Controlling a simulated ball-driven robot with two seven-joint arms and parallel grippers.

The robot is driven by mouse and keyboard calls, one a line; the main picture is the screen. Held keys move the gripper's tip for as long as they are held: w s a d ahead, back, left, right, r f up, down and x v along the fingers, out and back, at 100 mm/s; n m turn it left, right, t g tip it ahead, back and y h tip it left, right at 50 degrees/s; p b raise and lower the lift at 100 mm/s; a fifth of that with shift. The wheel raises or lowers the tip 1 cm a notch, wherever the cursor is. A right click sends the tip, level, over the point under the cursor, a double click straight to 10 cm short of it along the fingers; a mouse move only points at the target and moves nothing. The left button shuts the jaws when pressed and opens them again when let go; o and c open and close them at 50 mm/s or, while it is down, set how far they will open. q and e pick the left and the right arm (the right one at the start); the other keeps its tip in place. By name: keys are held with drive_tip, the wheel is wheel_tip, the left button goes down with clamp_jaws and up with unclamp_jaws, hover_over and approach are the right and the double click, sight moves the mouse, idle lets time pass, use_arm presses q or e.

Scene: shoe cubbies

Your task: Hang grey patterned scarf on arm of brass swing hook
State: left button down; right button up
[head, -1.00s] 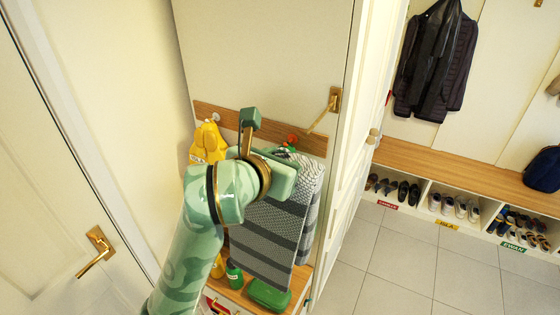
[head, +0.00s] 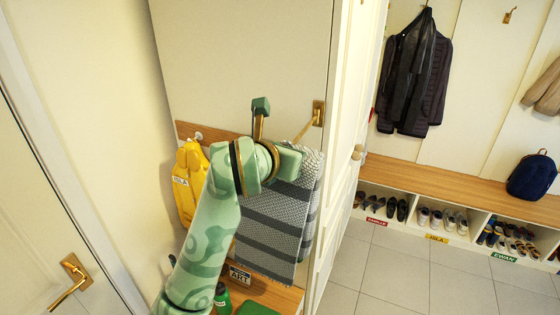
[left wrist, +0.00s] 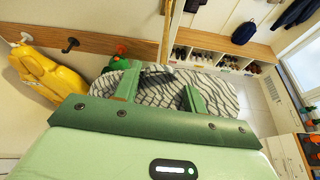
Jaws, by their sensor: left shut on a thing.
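The grey patterned scarf (head: 270,222) has dark stripes and hangs folded from my left gripper (head: 302,160), in front of the wall rail. In the left wrist view, the two fingers of my left gripper (left wrist: 159,84) are on the bunched scarf (left wrist: 215,90). The brass swing hook (head: 318,114) is on the panel, up and right of the gripper. Its arm slants down and left, ending just above the gripper. In the left wrist view, the hook's brass arm (left wrist: 167,30) stands beyond the scarf; I cannot tell if they touch. My right gripper is not in view.
A yellow raincoat (head: 187,180) hangs left of the scarf on the wooden rail (left wrist: 92,43). A cabinet side edge (head: 335,190) stands close on the right.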

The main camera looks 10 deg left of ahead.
use_arm(q)
drive_tip(key=shift+w+d+b, duration=0.15)
drive_tip(key=shift+w+b, duration=0.05)
drive_tip(key=shift+w, duration=0.35)
drive_tip(key=shift+w+d+b, duration=0.15)
drive_tip(key=shift+w+b, duration=0.05)
drive_tip(key=shift+w, duration=0.3)
drive_tip(key=shift+w+d+f+b, duration=0.2)
drive_tip(key=shift+w+f+b, duration=0.45)
drive_tip(key=shift+b, duration=0.15)
drive_tip(key=c, duration=0.7)
unclamp_jaws()
drive_tip(key=shift+s, duration=0.15)
